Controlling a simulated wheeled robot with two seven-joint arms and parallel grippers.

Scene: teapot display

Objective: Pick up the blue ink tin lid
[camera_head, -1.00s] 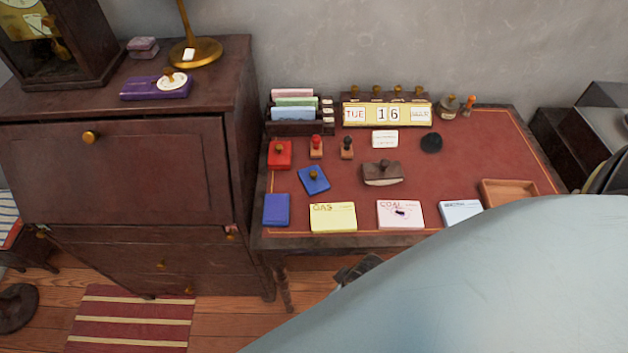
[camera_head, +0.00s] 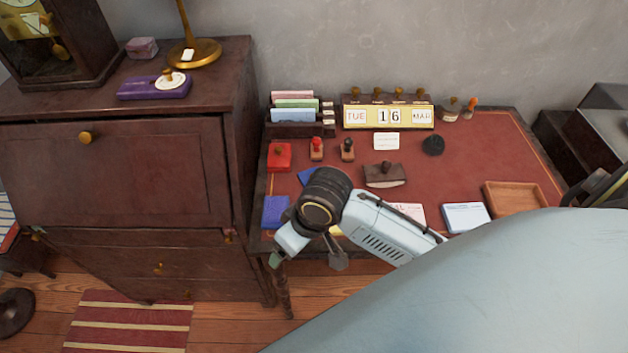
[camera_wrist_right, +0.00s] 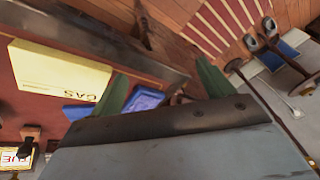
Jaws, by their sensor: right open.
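A blue lid with a brass knob lies askew on the desk behind the yellow GAS card. In the head view only a blue corner (camera_head: 306,177) shows past my right wrist; in the right wrist view a blue part (camera_wrist_right: 76,112) shows beside a finger. A flat blue tin (camera_head: 275,212) lies at the desk's front left; in the wrist view it (camera_wrist_right: 146,99) shows a lighter inner face between the fingers. My right gripper (camera_wrist_right: 163,88) is open and empty, above the desk's front left edge. It also shows in the head view (camera_head: 284,248). My left gripper is out of view.
The GAS card (camera_wrist_right: 60,75) lies beside the lid. A red tin (camera_head: 280,156), two stamps (camera_head: 331,150) and a blotter (camera_head: 385,175) stand behind. A wooden tray (camera_head: 513,198) is at the right. The dark cabinet (camera_head: 130,180) borders the desk's left side.

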